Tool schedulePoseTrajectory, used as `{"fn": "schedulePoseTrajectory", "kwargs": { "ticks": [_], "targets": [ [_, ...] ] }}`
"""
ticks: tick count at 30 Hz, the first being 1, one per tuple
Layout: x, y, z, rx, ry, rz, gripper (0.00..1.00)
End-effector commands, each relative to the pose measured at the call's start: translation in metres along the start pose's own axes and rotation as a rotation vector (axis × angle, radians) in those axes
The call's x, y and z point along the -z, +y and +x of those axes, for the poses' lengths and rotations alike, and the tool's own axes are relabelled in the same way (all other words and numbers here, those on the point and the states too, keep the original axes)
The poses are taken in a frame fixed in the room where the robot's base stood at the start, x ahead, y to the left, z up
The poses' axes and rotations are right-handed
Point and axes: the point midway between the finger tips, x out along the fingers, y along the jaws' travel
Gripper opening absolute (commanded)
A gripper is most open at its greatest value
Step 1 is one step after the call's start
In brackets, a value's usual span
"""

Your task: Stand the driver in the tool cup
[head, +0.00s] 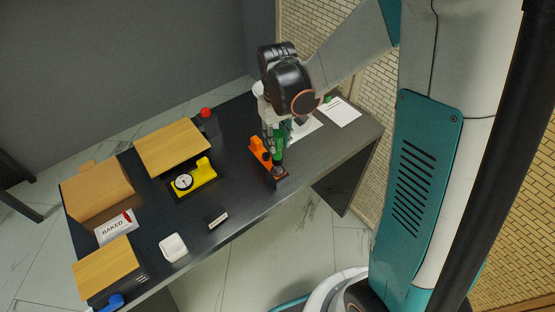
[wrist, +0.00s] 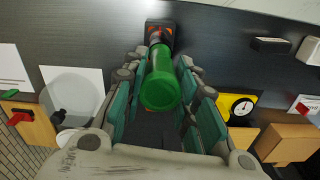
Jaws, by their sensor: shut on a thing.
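The driver has a thick green handle, seen in the head view (head: 278,150) and in the wrist view (wrist: 162,85). My gripper (head: 274,138) is shut on this handle and holds it roughly upright, with the shaft end away from the wrist. An orange and dark holder, which I take as the tool cup, stands on the table below the driver in the head view (head: 262,153). In the wrist view the cup (wrist: 166,27) lies at the far end of the driver. The driver's tip is hidden, so I cannot tell whether it is inside the cup.
A yellow dial scale (head: 196,178), a small dark block (head: 216,218), a white dish (head: 173,247) and a BAKED card (head: 117,228) lie left on the dark table. A red-capped bottle (head: 207,121) stands behind; white paper (head: 338,111) lies right.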

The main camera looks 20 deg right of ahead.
Motion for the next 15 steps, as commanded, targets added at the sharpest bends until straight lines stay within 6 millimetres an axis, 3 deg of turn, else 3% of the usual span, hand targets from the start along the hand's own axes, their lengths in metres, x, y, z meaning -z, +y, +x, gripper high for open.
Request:
{"fn": "schedulePoseTrajectory", "kwargs": {
  "ticks": [5,15],
  "targets": [
    [-0.004,-0.021,0.002,0.000,0.000,-0.005,0.00],
    [-0.016,-0.096,0.005,0.000,0.000,-0.007,0.00]
  ]
}}
